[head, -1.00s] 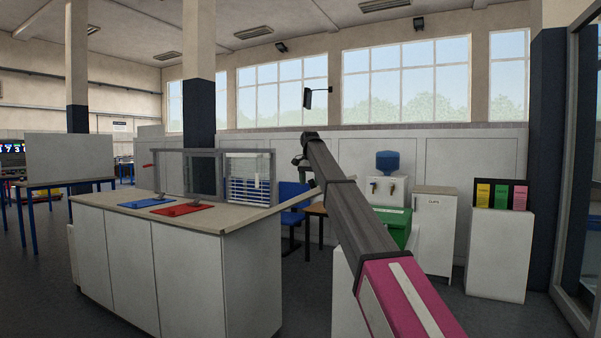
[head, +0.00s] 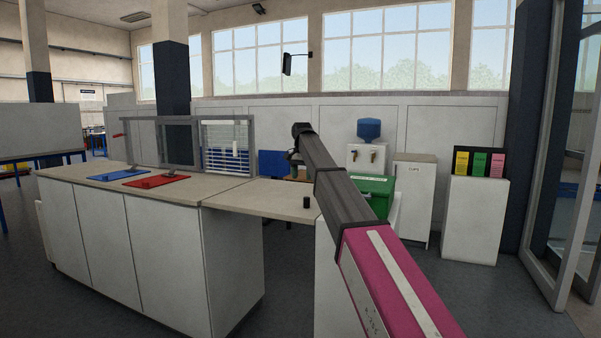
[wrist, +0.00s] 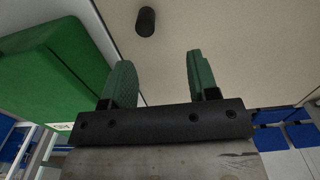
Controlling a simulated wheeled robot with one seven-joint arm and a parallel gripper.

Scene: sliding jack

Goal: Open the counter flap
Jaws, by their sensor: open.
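The counter flap (head: 262,197) is a beige board at the right end of the counter (head: 95,181). It looks level, spanning towards a white cabinet partly behind my arm. A short black knob (head: 306,201) stands on the flap near its right end. In the wrist view the pale flap surface (wrist: 215,45) fills the upper middle, with the knob (wrist: 146,21) beyond my fingertips. My gripper (wrist: 155,78) is open, its two green fingers apart with nothing between them. They appear apart from the knob. In the head view my arm hides the gripper.
A green box (head: 372,194) sits right of the flap and shows large at left in the wrist view (wrist: 55,80). Blue (head: 120,175) and red (head: 155,181) mats lie on the counter beside a grey frame screen (head: 180,142). Open floor (head: 285,280) lies below the flap.

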